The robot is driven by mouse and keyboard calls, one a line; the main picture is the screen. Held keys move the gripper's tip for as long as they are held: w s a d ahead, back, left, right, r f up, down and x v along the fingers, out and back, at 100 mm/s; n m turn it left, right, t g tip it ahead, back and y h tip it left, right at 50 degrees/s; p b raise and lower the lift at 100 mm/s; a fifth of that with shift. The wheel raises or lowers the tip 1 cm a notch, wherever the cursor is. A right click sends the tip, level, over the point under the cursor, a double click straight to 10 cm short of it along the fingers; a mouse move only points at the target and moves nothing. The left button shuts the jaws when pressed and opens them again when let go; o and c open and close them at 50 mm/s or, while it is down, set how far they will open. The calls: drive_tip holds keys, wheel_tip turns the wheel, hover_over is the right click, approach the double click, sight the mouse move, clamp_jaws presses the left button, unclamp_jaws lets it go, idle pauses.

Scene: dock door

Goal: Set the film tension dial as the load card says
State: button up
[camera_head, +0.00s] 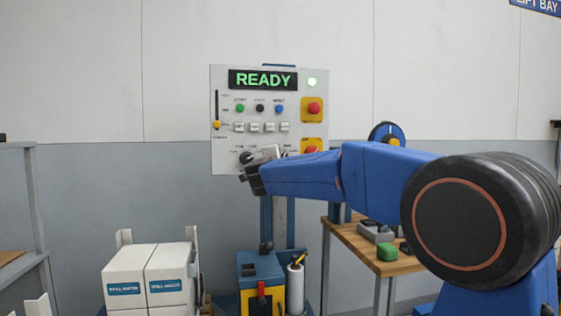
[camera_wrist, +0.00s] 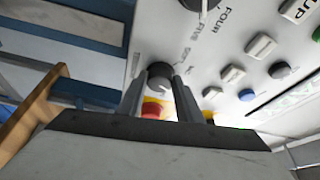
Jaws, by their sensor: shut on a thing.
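The white control panel (camera_head: 225,100) stands against the wall with a green READY display (camera_head: 263,80). My gripper (camera_head: 268,153) is at the panel's lower part and covers some of it. In the wrist view my gripper's fingers (camera_wrist: 159,82) are shut on a dark round dial knob (camera_wrist: 158,69). A label beside that knob seems to begin "SO", but the rest and the knob's pointer cannot be read. A second dark knob (camera_head: 245,157), left of my gripper, has labels FOUR and FIVE near it in the wrist view. I cannot make out a load card.
Red stop buttons on yellow plates (camera_head: 313,110) sit right of the button rows, one close to my gripper. A slider (camera_head: 216,124) is on the panel's left. White boxes (camera_head: 165,262) stand front left. A wooden table (camera_head: 375,250) is at the right.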

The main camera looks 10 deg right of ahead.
drive_tip(key=o, duration=1)
drive_tip(key=shift+d+f, duration=0.1)
drive_tip(key=shift+o, duration=0.2)
drive_tip(key=v, duration=1.7)
drive_tip(key=shift+s, duration=0.2)
